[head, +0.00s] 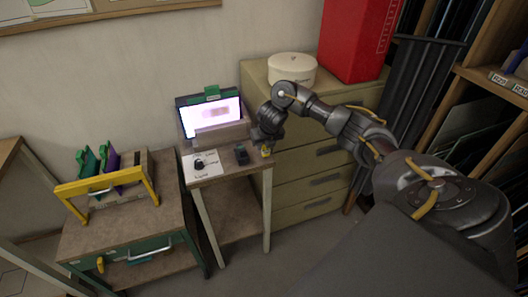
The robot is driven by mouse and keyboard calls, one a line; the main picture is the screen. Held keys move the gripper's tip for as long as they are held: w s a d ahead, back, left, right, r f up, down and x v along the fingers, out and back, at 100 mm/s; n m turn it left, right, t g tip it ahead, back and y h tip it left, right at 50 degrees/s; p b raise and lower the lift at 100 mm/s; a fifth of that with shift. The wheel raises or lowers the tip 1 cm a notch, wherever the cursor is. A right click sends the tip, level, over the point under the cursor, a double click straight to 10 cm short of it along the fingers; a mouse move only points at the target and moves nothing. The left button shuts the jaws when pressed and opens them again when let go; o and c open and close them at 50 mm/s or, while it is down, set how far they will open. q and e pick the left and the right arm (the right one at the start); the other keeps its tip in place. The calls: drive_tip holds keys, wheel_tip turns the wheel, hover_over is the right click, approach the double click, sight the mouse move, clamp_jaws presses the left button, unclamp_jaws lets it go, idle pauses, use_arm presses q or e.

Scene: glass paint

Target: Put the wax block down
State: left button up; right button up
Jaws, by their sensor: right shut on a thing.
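My right gripper (267,143) points down over the right front corner of the small wooden stand (227,168). It is shut on a small yellow piece, which looks like the wax block (266,152). Most of the block is hidden by the gripper, and I cannot tell whether it touches the stand top. My left gripper is not in view.
On the stand are a small dark block (241,155), a white card (202,165) with a dark knob on it, and a lit screen box (211,119). A drawer cabinet (310,190) with a white round tin (292,69) stands right. A yellow-handled rack (106,186) is left.

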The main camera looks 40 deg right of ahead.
sight(264, 150)
wheel_tip(264, 150, down, 3)
drive_tip(key=shift+r+p, duration=0.1)
drive_tip(key=shift+p, duration=0.4)
drive_tip(key=o, duration=1)
drive_tip(key=shift+w, duration=0.1)
